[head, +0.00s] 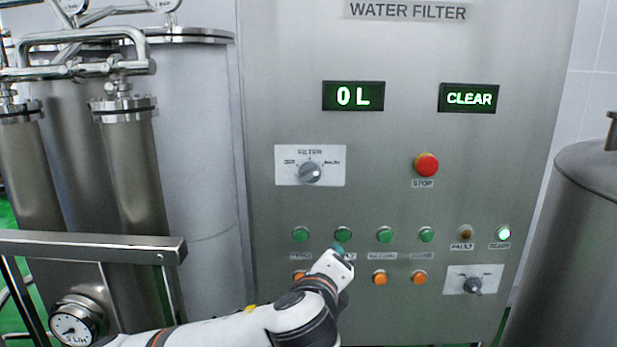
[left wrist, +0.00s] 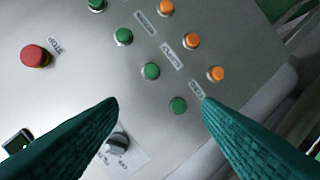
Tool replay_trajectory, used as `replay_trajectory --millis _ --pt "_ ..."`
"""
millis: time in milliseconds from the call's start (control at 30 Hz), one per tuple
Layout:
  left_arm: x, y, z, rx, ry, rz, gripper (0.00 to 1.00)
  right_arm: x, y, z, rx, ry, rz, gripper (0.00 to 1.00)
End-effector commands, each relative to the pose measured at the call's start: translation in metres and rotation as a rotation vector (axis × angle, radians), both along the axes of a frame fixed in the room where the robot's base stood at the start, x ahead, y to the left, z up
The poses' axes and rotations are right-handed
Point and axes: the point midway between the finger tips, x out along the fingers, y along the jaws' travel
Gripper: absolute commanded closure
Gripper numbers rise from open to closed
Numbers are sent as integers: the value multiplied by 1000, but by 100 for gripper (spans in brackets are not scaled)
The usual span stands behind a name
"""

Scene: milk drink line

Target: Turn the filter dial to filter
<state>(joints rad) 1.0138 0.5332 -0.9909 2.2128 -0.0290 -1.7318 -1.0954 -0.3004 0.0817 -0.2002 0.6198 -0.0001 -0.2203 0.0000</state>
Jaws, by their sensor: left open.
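The filter dial (head: 311,173) is a grey knob on a white plate labelled FILTER, on the left part of the steel panel. Small labels flank it, too small to read surely, and I cannot tell exactly where the knob points. My left gripper (head: 341,249) is in front of the panel, below and slightly right of the dial, over the button rows. In the left wrist view its two teal fingers (left wrist: 161,105) are spread with nothing between the tips. The dial (left wrist: 118,143) shows there beside the left-hand finger, apparently apart from it. My right gripper is out of view.
The panel (head: 400,40) carries displays reading 0 L (head: 353,96) and CLEAR (head: 468,98). A red stop button (head: 426,165), rows of green and orange buttons, and a second dial (head: 472,285) sit on it. Steel tanks with a rail (head: 90,246) stand left; another tank (head: 570,240) right.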

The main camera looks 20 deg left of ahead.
Motion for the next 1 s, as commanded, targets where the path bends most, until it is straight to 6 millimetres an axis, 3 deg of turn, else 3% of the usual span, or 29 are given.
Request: replay_trajectory --millis 33,100,300,567,1000 --pt "7 7 27 99 -53 11 41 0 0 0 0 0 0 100" --pt "12 15 53 220 -99 25 41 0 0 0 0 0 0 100" --pt "18 32 100 425 -167 75 41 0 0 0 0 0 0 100" --pt "36 40 111 461 -174 89 41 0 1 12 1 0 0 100" --pt "115 63 112 458 -175 88 41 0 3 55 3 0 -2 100"
